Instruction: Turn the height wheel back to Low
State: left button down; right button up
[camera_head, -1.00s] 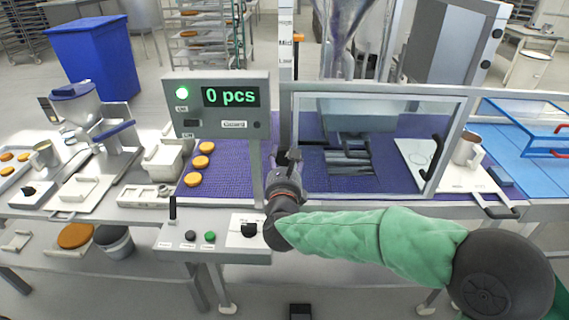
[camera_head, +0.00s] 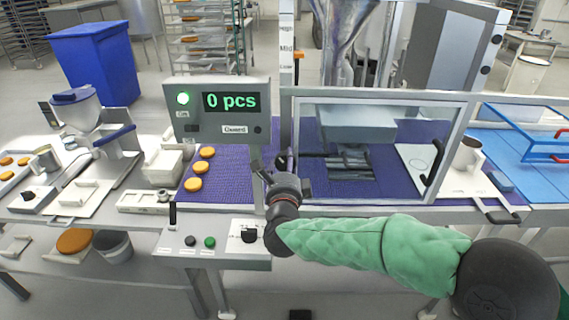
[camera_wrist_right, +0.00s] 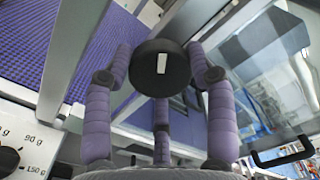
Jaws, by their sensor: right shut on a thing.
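The height wheel (camera_wrist_right: 161,68) is a black round knob with a white mark, near the middle of the right wrist view. My right gripper (camera_wrist_right: 160,78) has its purple-grey fingers around the wheel, shut on it. In the head view my right gripper (camera_head: 277,170) is at the front frame, left of the clear guard, and mostly hides the wheel. The height scale (camera_head: 287,48) reads High, Mid and Low on the upright post. Its orange pointer (camera_head: 298,55) is between Mid and Low. My left gripper is not in view.
The display box (camera_head: 217,110) reads 0 pcs, left of the wheel. The clear guard (camera_head: 378,150) covers the depositor head (camera_head: 357,125) over the purple belt (camera_head: 232,178). A control panel (camera_head: 215,240) with a black knob and buttons lies below my right gripper.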

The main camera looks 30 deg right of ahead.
jog(key=n+p, duration=0.4)
jog(key=n, duration=0.6)
jog(key=shift+d+f+p, duration=0.1)
jog(key=shift+f+p, duration=0.05)
jog(key=shift+p, duration=0.2)
jog(key=shift+n+p, duration=0.35)
jog(key=shift+n, duration=0.65)
jog(key=shift+r, duration=0.2)
jog(key=o, duration=1.2)
jog(key=shift+d, duration=0.2)
jog(key=shift+a, duration=0.15)
